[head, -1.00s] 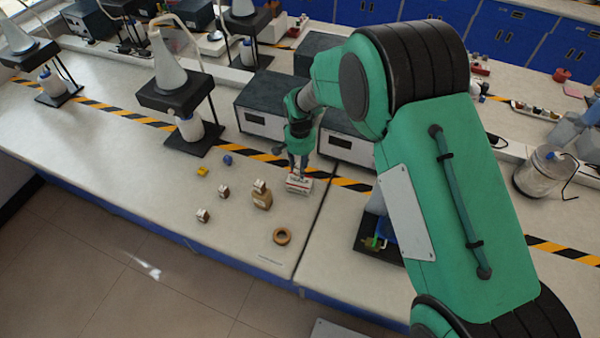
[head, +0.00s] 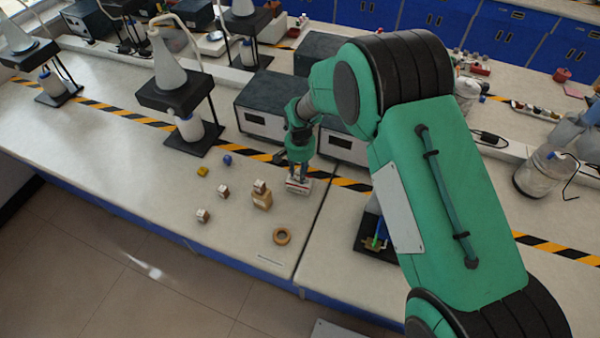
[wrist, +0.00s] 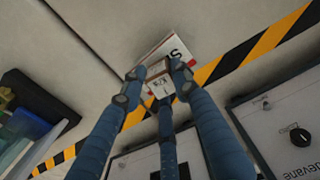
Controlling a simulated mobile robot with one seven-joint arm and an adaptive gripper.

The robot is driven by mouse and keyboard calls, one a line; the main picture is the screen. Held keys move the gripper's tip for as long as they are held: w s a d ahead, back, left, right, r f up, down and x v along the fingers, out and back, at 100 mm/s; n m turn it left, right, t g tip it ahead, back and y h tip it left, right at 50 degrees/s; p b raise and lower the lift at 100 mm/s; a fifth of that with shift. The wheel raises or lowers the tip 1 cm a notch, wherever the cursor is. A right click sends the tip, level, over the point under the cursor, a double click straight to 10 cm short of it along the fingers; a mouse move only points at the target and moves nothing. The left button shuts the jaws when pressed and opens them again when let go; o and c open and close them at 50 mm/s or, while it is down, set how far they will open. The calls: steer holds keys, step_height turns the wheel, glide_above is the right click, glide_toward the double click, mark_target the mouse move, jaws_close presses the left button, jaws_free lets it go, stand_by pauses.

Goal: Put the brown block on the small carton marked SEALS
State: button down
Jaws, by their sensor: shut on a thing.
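The small carton (head: 298,188), white with red, stands on the bench below my gripper in the head view. In the wrist view, part of it (wrist: 176,42) shows past the fingertips, with a large letter S. My gripper (head: 297,174) points down over the carton. In the wrist view its fingers (wrist: 158,80) are shut on a small block (wrist: 160,88), taken to be the brown block, with a pale marked face and a darker brownish edge. The fingers hide much of it. I cannot tell whether the block touches the carton.
A tan box with a small block on top (head: 262,200) stands left of the carton. Small labelled blocks (head: 222,191), a yellow piece (head: 202,171), a blue piece (head: 227,160) and a brown ring (head: 282,236) lie nearby. Grey instrument boxes (head: 262,122) stand behind.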

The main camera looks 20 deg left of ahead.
steer(key=c, duration=1.4)
jaws_free()
steer(key=shift+o, duration=0.2)
step_height(320, 180, up, 12)
steer(key=p, duration=0.1)
steer(key=shift+r, duration=0.1)
